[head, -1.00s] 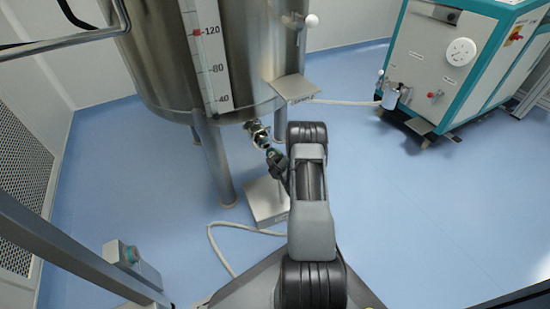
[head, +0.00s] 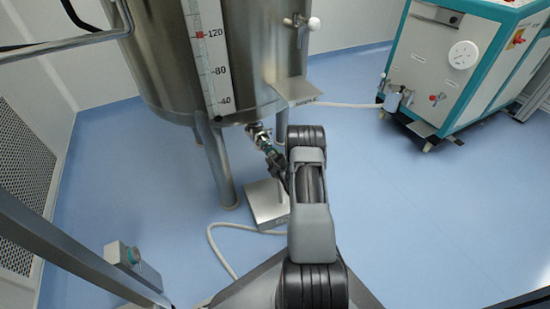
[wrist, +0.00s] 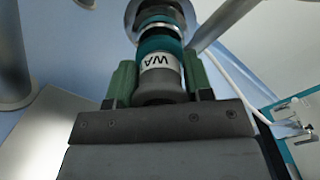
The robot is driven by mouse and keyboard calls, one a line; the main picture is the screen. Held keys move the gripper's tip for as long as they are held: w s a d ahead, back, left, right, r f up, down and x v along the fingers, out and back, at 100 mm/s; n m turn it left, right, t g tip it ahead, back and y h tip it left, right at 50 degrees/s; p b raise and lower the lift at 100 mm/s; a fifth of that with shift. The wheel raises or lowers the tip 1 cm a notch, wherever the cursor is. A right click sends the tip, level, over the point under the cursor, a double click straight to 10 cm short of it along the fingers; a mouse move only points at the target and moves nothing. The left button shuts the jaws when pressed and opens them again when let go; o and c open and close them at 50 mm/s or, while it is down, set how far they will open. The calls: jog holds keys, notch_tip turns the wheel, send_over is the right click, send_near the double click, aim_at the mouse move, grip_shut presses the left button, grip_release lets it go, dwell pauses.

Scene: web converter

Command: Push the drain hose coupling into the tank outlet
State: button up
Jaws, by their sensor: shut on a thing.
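The steel tank (head: 165,75) stands on legs, and its metal outlet (head: 255,130) points out low at its front. The outlet's round metal end also shows at the top of the wrist view (wrist: 157,12). My gripper (head: 275,163) is just below and right of the outlet. In the wrist view its green-padded fingers (wrist: 158,82) are shut on the drain hose coupling (wrist: 160,62), which has a teal collar, a white lettered band and a grey end. The coupling lines up with the outlet and looks against it; how deep it sits I cannot tell.
A metal box (head: 268,205) sits on the floor below the outlet, with a pale hose (head: 215,245) beside it. A sample shelf (head: 293,90) juts from the tank above. A white and teal machine (head: 450,70) stands right.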

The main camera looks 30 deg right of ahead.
jog(key=shift+w+d, duration=0.1)
jog(key=shift+w, duration=0.6)
dwell(0.3)
jog(key=shift+w+r, duration=0.15)
jog(key=shift+w, duration=0.05)
dwell(0.4)
jog(key=o, duration=1.2)
jog(key=s+p, duration=0.1)
jog(key=s, duration=0.3)
jog(key=s+a+p, duration=0.1)
jog(key=s+p, duration=0.1)
jog(key=s, duration=0.3)
jog(key=s+p, duration=0.2)
jog(key=s, duration=0.2)
jog(key=shift+s+a, duration=0.35)
